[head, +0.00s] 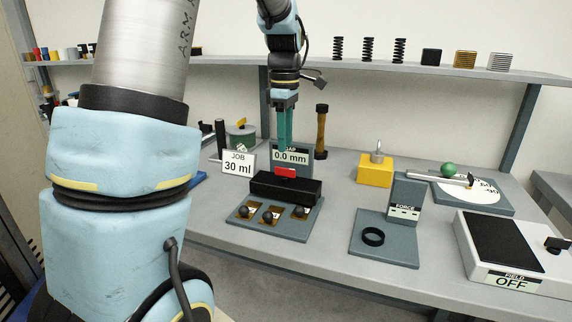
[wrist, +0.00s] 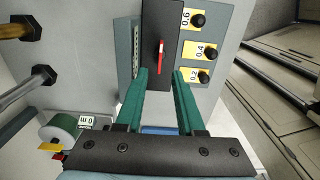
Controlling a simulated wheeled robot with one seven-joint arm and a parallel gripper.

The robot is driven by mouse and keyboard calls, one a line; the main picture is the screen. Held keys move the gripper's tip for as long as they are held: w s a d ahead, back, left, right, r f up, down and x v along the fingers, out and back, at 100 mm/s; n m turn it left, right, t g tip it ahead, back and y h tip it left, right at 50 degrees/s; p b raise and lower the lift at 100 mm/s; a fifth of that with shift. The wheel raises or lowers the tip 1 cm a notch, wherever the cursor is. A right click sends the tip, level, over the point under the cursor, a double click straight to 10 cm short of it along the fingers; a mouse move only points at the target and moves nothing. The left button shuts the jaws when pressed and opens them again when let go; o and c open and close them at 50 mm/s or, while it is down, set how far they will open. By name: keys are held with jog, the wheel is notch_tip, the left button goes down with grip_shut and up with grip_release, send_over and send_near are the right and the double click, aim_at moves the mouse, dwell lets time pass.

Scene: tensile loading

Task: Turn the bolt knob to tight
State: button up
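A red knob (head: 285,173) sits on top of a black block (head: 300,190) on a grey plate. I take it to be the bolt knob. In the wrist view the red knob (wrist: 160,56) is a narrow bar, lengthwise up the picture, on the black block (wrist: 163,20). My gripper (head: 284,148) points down above the block. In the wrist view its teal fingers (wrist: 159,74) are spread apart with nothing between them. The knob shows just beyond the fingertips, roughly between their lines. I cannot tell the exact height gap.
A sign reading 0.0 mm (head: 291,157) stands behind the block, partly hidden by my fingers. Several black-knobbed pieces with yellow labels (wrist: 206,50) line the plate's front. A JOB 30 ml card (head: 238,162) stands left; a FORCE stand (head: 406,195) and a yellow block (head: 374,172) are right.

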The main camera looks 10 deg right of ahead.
aim_at(285, 175)
notch_tip(285, 175, down, 7)
jog(key=shift+f+p, duration=0.2)
jog(key=shift+p, duration=0.2)
jog(key=shift+c, duration=0.2)
grip_shut()
dwell(0.3)
